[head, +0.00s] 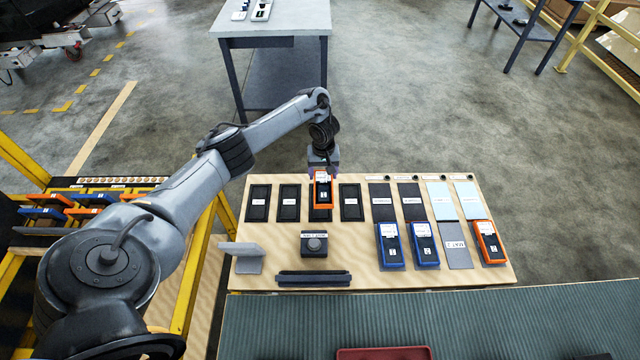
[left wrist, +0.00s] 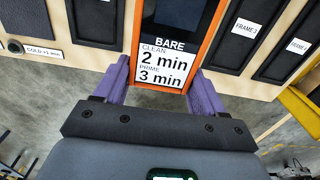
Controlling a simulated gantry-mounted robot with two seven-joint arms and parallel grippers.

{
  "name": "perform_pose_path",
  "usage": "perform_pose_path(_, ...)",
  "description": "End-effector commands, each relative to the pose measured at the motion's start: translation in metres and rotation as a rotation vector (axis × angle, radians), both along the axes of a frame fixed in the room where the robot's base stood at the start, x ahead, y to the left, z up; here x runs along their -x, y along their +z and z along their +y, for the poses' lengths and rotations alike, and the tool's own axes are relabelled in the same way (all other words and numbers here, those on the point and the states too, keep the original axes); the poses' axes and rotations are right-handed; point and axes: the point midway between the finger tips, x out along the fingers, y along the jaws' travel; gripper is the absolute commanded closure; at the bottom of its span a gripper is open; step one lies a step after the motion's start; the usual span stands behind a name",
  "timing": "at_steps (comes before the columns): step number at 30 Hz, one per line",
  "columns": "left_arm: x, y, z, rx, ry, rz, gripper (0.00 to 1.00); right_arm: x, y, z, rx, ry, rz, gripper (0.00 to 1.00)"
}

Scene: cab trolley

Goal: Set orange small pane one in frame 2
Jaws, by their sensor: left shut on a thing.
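An orange small pane (head: 322,192) with a dark face and white label is held between the purple fingers of my left gripper (head: 323,174). It also shows in the left wrist view (left wrist: 172,45), where its label reads "BARE, CLEAN 2 min, PRIME 3 min". The pane is over the third black frame from the left (head: 320,215) and hides most of it; whether it touches the frame cannot be told. This frame's label is hidden. The neighbouring frame (head: 289,203) reads "FRAME 3" in the left wrist view (left wrist: 246,30). My right gripper is not in view.
Two blue panes (head: 390,246) and another orange pane (head: 489,243) lie on mats at the board's right. A bare grey mat (head: 456,246) lies between them. A dark button box (head: 314,244), grey bracket (head: 243,256) and black bar (head: 314,279) stand in front of the frames.

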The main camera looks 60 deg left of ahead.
Motion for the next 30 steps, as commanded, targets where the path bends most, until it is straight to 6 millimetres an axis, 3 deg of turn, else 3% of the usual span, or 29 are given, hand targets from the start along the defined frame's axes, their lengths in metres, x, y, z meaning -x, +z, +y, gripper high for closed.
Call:
perform_pose_path(8, 0.008, -0.009, 0.008, 0.0, -0.001, -0.001, 0.74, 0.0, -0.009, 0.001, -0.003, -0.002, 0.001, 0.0)
perform_pose_path(18, 0.008, -0.045, 0.008, 0.0, 0.0, -0.001, 0.74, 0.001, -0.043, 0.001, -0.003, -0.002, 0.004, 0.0)
perform_pose_path(30, 0.008, -0.046, 0.008, 0.0, -0.001, -0.001, 0.74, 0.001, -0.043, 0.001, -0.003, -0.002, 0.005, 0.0)
